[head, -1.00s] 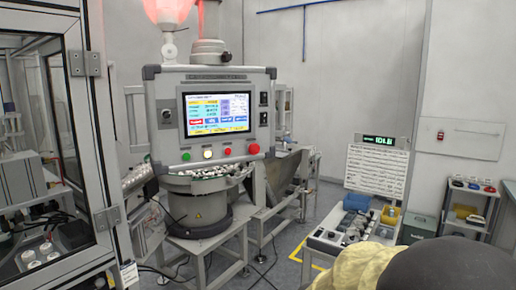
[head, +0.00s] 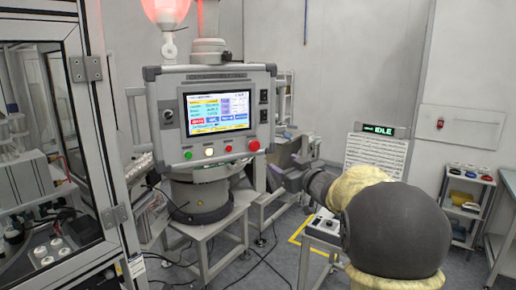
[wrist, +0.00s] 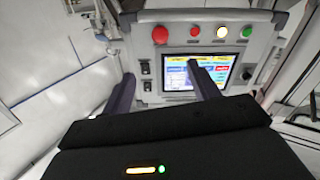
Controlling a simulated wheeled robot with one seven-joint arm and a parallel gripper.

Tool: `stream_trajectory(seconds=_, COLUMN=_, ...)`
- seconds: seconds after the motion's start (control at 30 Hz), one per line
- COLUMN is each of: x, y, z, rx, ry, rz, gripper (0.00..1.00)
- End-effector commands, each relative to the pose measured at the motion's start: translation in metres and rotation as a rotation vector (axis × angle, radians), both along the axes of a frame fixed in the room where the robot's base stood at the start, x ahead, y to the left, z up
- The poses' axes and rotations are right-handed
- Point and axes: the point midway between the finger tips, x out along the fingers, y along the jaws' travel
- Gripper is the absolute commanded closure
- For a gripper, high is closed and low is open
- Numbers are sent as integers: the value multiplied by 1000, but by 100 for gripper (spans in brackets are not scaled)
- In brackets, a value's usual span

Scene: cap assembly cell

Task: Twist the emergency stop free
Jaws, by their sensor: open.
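The emergency stop is a large red mushroom button (head: 253,145) at the lower right of the grey control panel (head: 157,92). It also shows in the wrist view (wrist: 160,34), near the top. I cannot tell whether it is pressed in. My gripper (head: 280,177) is in front of the panel, below and to the right of the button. In the wrist view my gripper (wrist: 160,70) has its two dark fingers spread apart with nothing between them. The button lies beyond the fingertips, apart from them.
A lit screen (head: 217,112), a green button (head: 188,155), a white lit button (head: 209,151) and a smaller red button (head: 229,149) are on the panel. A feeder bowl (head: 200,200) stands below. A glazed enclosure (head: 110,215) is at left. A small sign (head: 379,130) reads IDLE.

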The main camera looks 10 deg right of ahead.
Motion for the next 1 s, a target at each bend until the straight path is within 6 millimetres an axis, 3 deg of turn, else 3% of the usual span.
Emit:
stream_trajectory(seconds=0.27, x=26, y=9, z=1, rx=0, ry=3, rz=3, gripper=40)
stream_trajectory(seconds=1.0, x=139, y=46, z=2, rx=-2, ry=2, rz=1, gripper=40)
